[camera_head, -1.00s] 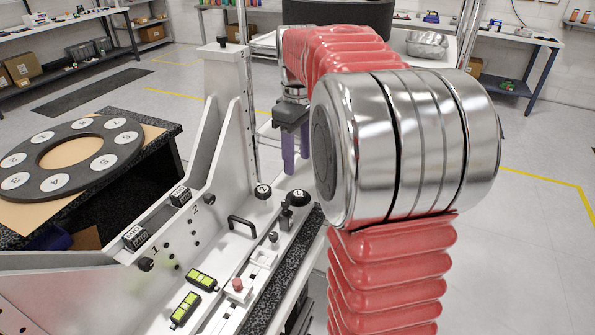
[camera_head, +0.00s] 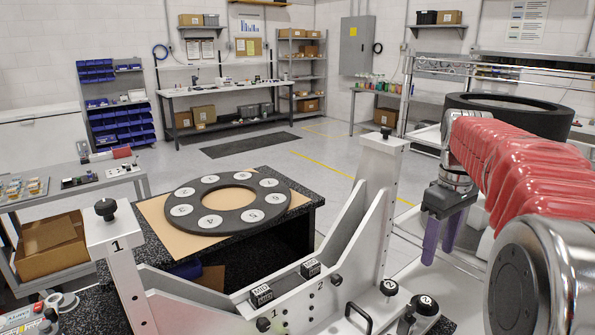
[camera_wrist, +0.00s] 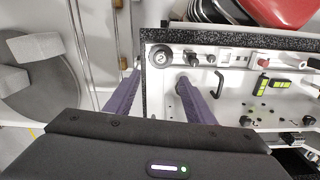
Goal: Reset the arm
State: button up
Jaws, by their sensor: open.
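My gripper (camera_head: 441,236) hangs from my red-sleeved arm at the right of the head view, purple fingers pointing down. In the wrist view my gripper (camera_wrist: 158,92) shows its two purple fingers spread apart, with nothing between them. The white mirror fixture (camera_head: 205,313) stands below and left of it in the head view, with uprights, black knobs and a black handle (camera_head: 358,317). In the wrist view the fixture (camera_wrist: 228,95) lies under and right of the fingers. The right finger overlaps the fixture in that view; I cannot tell the height gap.
A black ring with numbered white discs (camera_head: 176,224) lies on a speckled table (camera_head: 307,197) behind the fixture. A large black ring (camera_head: 548,104) stands behind my arm. A side table (camera_head: 140,175) is at the left. Open floor (camera_head: 275,165) lies beyond.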

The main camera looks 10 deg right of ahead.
jog(key=s+a+f+m+t, duration=0.1)
jog(key=s+a+f+m, duration=0.2)
jog(key=a+f+m, duration=0.25)
jog(key=s+a+f+t, duration=0.1)
jog(key=s+a+t, duration=0.3)
jog(key=s+a, duration=1.1)
jog(key=shift+a+f+n+t, duration=0.3)
jog(key=shift+a+f+n, duration=0.1)
jog(key=shift+a, duration=0.2)
jog(key=shift+c, duration=0.3)
dwell(0.9)
